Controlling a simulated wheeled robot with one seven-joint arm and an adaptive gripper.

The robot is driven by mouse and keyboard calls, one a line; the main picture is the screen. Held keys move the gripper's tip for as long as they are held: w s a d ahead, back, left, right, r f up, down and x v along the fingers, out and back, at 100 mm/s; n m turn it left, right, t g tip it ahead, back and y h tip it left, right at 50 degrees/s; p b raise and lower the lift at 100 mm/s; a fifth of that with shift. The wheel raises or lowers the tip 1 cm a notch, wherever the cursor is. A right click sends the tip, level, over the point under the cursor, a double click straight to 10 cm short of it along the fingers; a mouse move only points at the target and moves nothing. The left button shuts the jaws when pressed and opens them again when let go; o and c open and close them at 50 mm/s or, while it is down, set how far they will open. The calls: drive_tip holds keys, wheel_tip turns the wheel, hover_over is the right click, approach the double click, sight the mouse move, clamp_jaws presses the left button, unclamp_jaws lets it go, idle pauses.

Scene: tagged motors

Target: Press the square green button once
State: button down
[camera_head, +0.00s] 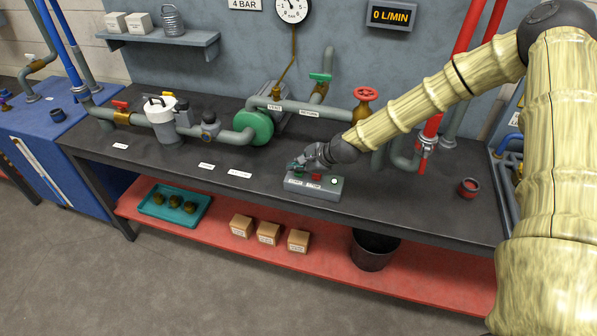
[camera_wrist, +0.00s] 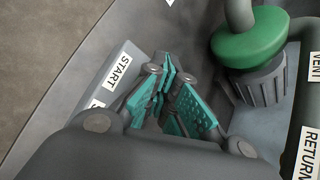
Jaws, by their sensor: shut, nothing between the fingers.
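The grey button box (camera_head: 325,193) sits near the front edge of the dark bench, with labels on its front. A red button (camera_head: 316,176) and a small white round part show on its top. My gripper (camera_head: 296,166) is shut and empty, pointing down over the box's left end. In the wrist view its teal-padded fingers (camera_wrist: 165,78) are together beside the START label (camera_wrist: 118,72) of the box. The square green button cannot be told apart from the teal pads; the fingers seem to hide it. I cannot tell whether they touch it.
Pipes with a green pump (camera_head: 254,128) run behind the box; the pump also shows in the wrist view (camera_wrist: 250,40). A red handwheel valve (camera_head: 365,95) stands near my forearm. A small red-rimmed cup (camera_head: 468,187) is at right. The bench front left of the box is mostly clear.

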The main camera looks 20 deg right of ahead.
sight(297, 174)
drive_tip(key=shift+r+p, duration=0.55)
drive_tip(key=shift+r, duration=0.35)
drive_tip(key=shift+r, duration=0.1)
drive_tip(key=shift+r+p, duration=1.6)
drive_tip(key=shift+r, duration=0.8)
